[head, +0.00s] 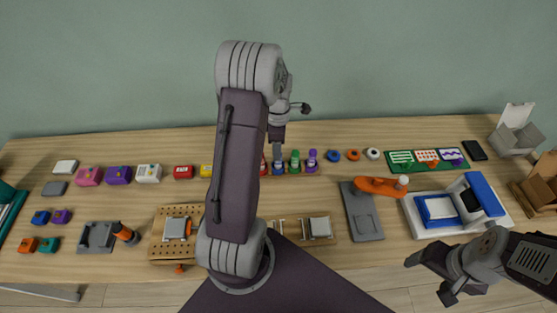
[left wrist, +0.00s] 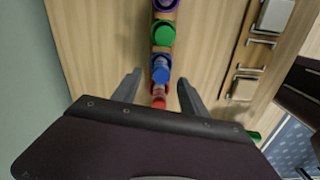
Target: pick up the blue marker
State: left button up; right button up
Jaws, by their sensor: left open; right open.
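The blue marker (head: 279,168) stands in a row with the red marker (head: 264,168), the green marker (head: 295,162) and the purple marker (head: 312,160) in the head view. In the left wrist view the blue marker (left wrist: 160,68) shows end-on between the tips of my open left gripper (left wrist: 159,78), with space on both sides. The red marker (left wrist: 158,97) lies further back between the fingers, and the green marker (left wrist: 162,33) is beyond the tips. My right gripper (head: 428,280) is open and empty at the lower right, in front of the table.
My left arm hides the table's middle. A pegboard (head: 158,248) lies at front centre, and a grey tray (head: 362,220) with an orange tool (head: 378,187) to its right. Several small coloured boxes stand at left. A white tray (head: 412,222) holds blue-and-white items at right.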

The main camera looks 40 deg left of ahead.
pick_arm(q)
jog(key=shift+w+a+f, duration=0.1)
jog(key=shift+f, duration=0.25)
notch_tip(320, 180, down, 5)
jog(key=shift+f, duration=0.1)
jog(key=shift+d, duration=0.25)
grip_shut()
